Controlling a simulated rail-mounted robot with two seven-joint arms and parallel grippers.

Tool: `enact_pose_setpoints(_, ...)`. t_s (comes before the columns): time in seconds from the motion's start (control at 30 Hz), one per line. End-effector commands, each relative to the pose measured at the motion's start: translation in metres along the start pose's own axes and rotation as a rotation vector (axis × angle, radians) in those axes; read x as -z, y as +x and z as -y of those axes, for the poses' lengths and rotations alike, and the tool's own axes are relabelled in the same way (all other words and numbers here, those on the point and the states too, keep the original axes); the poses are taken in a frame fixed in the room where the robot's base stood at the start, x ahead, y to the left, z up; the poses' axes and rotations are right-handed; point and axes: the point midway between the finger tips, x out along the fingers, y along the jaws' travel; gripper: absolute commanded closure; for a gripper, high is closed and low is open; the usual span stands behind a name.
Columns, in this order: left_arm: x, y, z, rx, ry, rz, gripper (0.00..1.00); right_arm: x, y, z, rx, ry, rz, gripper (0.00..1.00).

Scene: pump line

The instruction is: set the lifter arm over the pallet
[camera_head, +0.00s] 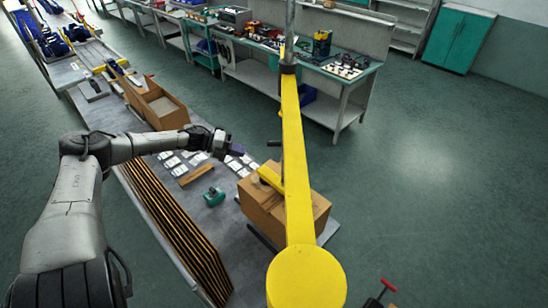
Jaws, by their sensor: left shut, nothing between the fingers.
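The yellow lifter arm (293,165) runs from a round hub (306,278) at the bottom centre up and away to a dark collar on a grey vertical pole (290,30). It passes in front of a closed cardboard box. My left gripper (237,152) reaches in from the left above the packing table, shut and empty. It is left of the lifter arm and apart from it. I cannot make out a pallet. A red handle (388,285) on a dark shaft shows at the bottom right edge. My right gripper is not in view.
The packing table (222,225) holds the closed cardboard box (313,205), an open box (135,93), a green tape dispenser (214,196) and white labels. Flat cardboard (175,230) lines its left edge. A workbench (345,95) stands behind. The floor at right is clear.

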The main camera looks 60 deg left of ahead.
Motion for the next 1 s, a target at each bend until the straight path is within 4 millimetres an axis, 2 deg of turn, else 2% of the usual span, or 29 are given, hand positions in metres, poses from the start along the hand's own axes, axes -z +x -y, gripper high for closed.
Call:
enact_pose_setpoints(0.1,0.0,0.015,-0.002,0.006,0.003,0.0,1.0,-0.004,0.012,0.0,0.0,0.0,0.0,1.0)
enact_pose_setpoints(0.37,0.0,0.04,0.0,0.007,0.003,0.001,1.0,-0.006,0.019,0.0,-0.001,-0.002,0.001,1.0)
enact_pose_setpoints(0.83,-0.001,0.089,0.003,0.006,0.001,0.001,1.0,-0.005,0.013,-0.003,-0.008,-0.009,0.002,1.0)
enact_pose_setpoints(1.0,0.0,0.103,0.014,0.004,0.001,0.001,1.0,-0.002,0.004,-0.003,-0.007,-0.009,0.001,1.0)
